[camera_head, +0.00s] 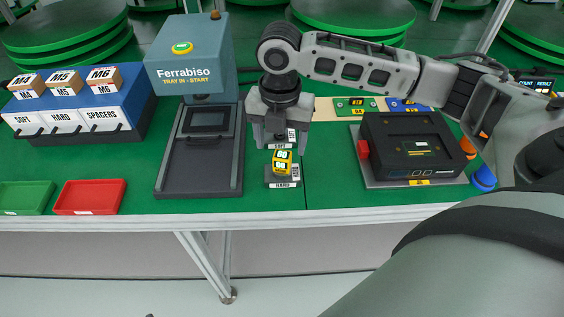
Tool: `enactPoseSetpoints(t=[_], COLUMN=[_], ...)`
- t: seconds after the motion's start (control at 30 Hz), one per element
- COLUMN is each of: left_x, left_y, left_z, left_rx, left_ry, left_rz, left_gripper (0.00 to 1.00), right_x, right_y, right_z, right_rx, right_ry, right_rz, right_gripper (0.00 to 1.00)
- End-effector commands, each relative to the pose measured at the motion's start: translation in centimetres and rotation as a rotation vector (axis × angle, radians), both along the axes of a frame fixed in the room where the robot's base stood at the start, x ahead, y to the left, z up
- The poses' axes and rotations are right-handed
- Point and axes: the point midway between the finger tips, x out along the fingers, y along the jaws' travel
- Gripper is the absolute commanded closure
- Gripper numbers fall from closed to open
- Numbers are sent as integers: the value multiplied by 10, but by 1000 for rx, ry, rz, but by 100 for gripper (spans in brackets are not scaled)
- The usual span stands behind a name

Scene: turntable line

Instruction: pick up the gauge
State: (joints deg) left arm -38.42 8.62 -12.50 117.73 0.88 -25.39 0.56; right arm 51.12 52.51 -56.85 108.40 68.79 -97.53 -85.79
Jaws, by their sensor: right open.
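The gauge (282,161) is a small yellow block with dark display panels. It sits on a small dark stand (283,183) with a white label at its front, near the middle of the green table. My right gripper (279,144) points down just above and behind the gauge. Its jaws are open, and no object is seen held between them. A white label and part of another dark stand show beside and behind the fingers, partly hidden by them. My left gripper is not in view.
The Ferrabiso machine (190,60) with its dark tray stands left of the gripper. A black box device (412,135) stands to the right. Red (90,197) and green (25,197) trays and labelled bins (75,110) are at left. The table's front edge (300,215) is near.

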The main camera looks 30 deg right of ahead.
Motion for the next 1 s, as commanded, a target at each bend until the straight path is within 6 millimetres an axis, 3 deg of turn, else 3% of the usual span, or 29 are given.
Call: enactPoseSetpoints(t=[0.1,0.37,0.63,0.93,0.97,1.0], left_x=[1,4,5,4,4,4], left_y=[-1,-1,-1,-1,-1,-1], left_z=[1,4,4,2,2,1], left_rx=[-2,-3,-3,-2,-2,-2], left_ry=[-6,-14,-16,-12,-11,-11], left_rz=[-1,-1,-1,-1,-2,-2], left_gripper=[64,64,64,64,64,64], right_x=[0,2,8,8,8,8], right_y=[0,-3,-10,-10,-10,-10], right_z=[-19,-37,-75,-81,-81,-81], right_rx=[1,1,1,0,0,0], right_ry=[2,1,0,-3,-3,-3], right_rz=[-1,-1,1,1,1,1], right_gripper=[35,35,35,35,37,49])
